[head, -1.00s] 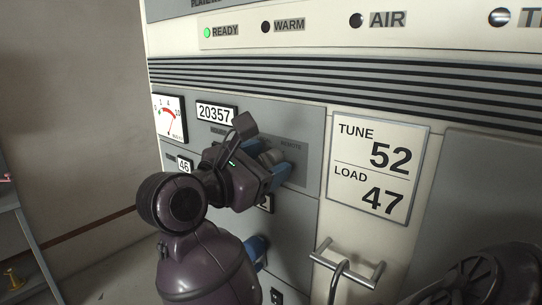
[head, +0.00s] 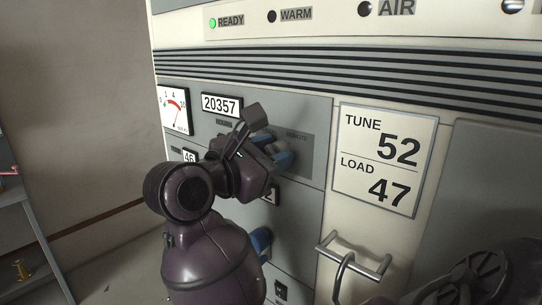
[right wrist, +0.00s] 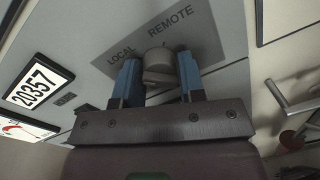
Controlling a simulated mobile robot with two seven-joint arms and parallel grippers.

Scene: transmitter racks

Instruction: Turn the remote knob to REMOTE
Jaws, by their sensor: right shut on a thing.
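The remote knob (right wrist: 160,64) is a round grey knob on a dark grey plate (right wrist: 208,38) marked LOCAL and REMOTE in the right wrist view. My right gripper (right wrist: 158,76) has its blue fingers on both sides of the knob and is shut on it. In the head view my right gripper (head: 277,150) is at the grey rack panel (head: 302,112), wrist tilted, covering most of the knob. A small mark shows on the knob's rim, but I cannot tell exactly which label it points at.
A 20357 counter (head: 222,105) and a meter (head: 173,108) are left of the knob. A TUNE 52, LOAD 47 plate (head: 385,160) is to its right. A metal handle (head: 352,258) sticks out below that plate.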

